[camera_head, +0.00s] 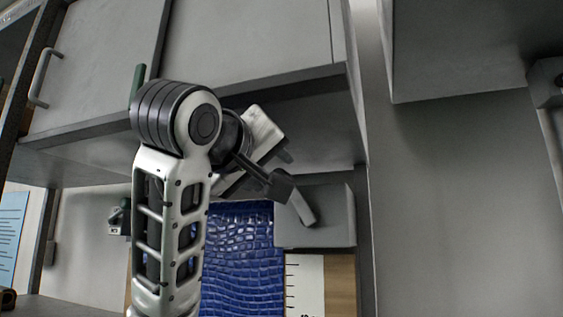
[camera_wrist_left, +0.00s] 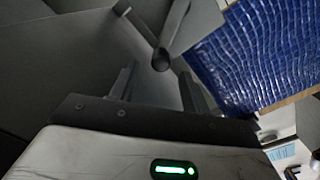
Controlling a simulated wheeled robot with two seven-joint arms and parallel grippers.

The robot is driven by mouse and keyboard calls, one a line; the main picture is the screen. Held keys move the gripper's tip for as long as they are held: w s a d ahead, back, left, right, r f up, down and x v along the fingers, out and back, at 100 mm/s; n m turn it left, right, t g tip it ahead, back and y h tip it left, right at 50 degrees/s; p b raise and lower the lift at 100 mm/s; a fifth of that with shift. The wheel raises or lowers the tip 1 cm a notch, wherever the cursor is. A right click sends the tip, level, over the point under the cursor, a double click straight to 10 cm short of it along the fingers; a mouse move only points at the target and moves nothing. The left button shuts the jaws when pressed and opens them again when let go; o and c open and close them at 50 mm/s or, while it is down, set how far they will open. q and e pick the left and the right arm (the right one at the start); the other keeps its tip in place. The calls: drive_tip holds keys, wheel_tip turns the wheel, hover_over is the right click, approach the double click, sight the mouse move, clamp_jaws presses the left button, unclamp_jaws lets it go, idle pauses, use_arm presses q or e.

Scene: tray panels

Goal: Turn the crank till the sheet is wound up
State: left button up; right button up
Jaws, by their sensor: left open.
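The blue sheet (camera_head: 243,265), with a tile-like pattern, hangs below a grey housing (camera_head: 335,215) under the cabinet. It also shows at upper right in the left wrist view (camera_wrist_left: 262,50). A grey crank handle (camera_wrist_left: 178,32) with a dark round end reaches down in the left wrist view. My left gripper (camera_head: 262,172) is tilted in front of the sheet's top. In the wrist view its two fingers (camera_wrist_left: 156,88) are apart, with the handle's end beyond and between them in the picture. I cannot tell whether they touch it. The roller is largely hidden. My right gripper is out of view.
A grey cabinet (camera_head: 240,45) overhangs my arm, and another cabinet (camera_head: 455,50) is at upper right. A white scale strip (camera_head: 305,285) stands beside the sheet on a wooden panel (camera_head: 341,285). A light blue notice (camera_head: 12,230) is at far left.

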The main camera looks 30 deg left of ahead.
sight(295, 198)
use_arm(q)
drive_tip(key=p+x, duration=0.1)
drive_tip(key=x, duration=0.4)
drive_tip(key=shift+w+a, duration=0.15)
drive_tip(key=shift+w, duration=0.1)
drive_tip(key=shift+w+p, duration=0.35)
drive_tip(key=shift+w, duration=0.15)
